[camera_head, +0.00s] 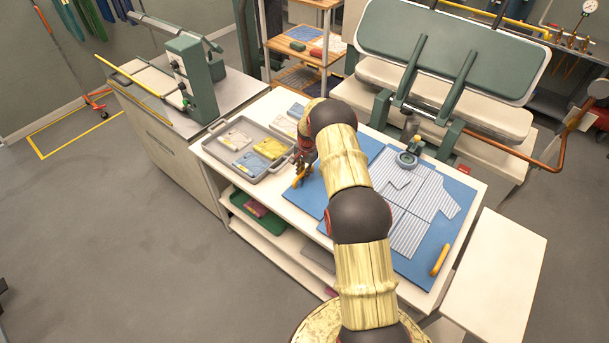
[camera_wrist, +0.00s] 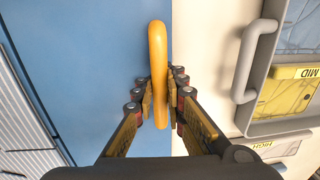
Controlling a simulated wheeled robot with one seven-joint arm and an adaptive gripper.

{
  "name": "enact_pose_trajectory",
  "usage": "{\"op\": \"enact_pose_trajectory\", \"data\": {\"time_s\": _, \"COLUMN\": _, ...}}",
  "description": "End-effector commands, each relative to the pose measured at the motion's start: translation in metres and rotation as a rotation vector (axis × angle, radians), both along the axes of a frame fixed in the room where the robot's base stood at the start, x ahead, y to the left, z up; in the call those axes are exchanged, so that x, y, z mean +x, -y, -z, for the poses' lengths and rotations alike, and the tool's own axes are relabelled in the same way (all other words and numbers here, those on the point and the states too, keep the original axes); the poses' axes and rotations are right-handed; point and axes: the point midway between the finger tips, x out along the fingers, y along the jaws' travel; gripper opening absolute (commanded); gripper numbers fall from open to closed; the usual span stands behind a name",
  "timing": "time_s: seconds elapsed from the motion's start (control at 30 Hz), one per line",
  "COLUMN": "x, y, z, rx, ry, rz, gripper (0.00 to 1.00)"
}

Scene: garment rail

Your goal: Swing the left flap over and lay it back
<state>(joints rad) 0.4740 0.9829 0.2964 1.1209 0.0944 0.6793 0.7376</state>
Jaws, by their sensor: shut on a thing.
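A blue folding board lies on the white table, its left flap (camera_head: 313,194) flat and partly hidden by my arm. A yellow handle (camera_wrist: 158,60) stands at the flap's outer edge; it also shows in the head view (camera_head: 300,181). My gripper (camera_wrist: 160,92) is shut on this handle, with a finger on either side of it; it also shows in the head view (camera_head: 304,170). A striped garment (camera_head: 422,198) lies flat on the board, right of my arm. Its edge shows at the left of the wrist view (camera_wrist: 22,120).
A grey tray (camera_head: 212,172) with labelled folded garments stands just left of the flap. A second yellow handle (camera_head: 439,260) is at the board's right side. A round dark device (camera_head: 406,159) sits at the board's back edge. A green press (camera_head: 455,50) stands behind.

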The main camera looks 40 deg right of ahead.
Motion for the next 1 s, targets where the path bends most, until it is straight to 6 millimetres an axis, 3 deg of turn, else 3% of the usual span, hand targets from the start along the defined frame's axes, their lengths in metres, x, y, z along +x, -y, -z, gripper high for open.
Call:
{"op": "enact_pose_trajectory", "data": {"time_s": 0.43, "x": 0.0018, "y": -0.0008, "z": 0.0001, "rx": -0.001, "ry": 0.002, "rz": -0.002, "gripper": 0.00}}
{"op": "enact_pose_trajectory", "data": {"time_s": 0.47, "x": 0.0018, "y": -0.0008, "z": 0.0002, "rx": -0.001, "ry": 0.002, "rz": -0.002, "gripper": 0.11}}
{"op": "enact_pose_trajectory", "data": {"time_s": 0.63, "x": 0.0015, "y": -0.0008, "z": 0.0005, "rx": -0.001, "ry": 0.002, "rz": -0.002, "gripper": 0.20}}
{"op": "enact_pose_trajectory", "data": {"time_s": 1.0, "x": 0.0007, "y": 0.0000, "z": -0.0044, "rx": -0.001, "ry": 0.001, "rz": -0.001, "gripper": 0.20}}
